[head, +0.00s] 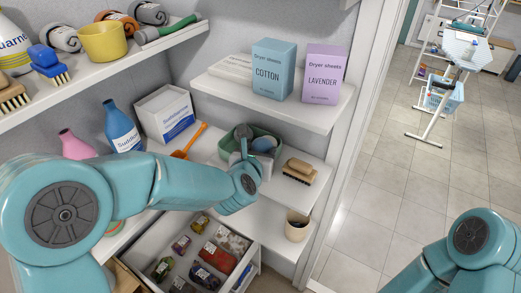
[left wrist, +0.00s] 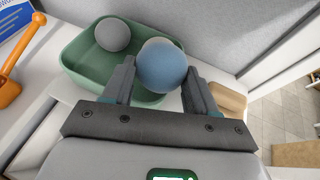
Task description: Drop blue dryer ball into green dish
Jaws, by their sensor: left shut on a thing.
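The blue dryer ball (left wrist: 162,68) is held between the two fingers of my left gripper (left wrist: 160,72). In the head view the blue ball (head: 264,144) shows beside the gripper tip, partly covered by it. The green dish (left wrist: 85,72) lies behind the ball in the left wrist view, and the ball overlaps its right part. I cannot tell the height of the ball over the dish. The dish (head: 230,143) also shows in the head view, partly hidden by my arm. My right gripper is out of view.
A wooden brush (head: 299,171) lies right of the dish, an orange-handled tool (head: 188,142) left. Dryer sheet boxes (head: 273,68) stand on the shelf above. An open drawer (head: 215,228) is below.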

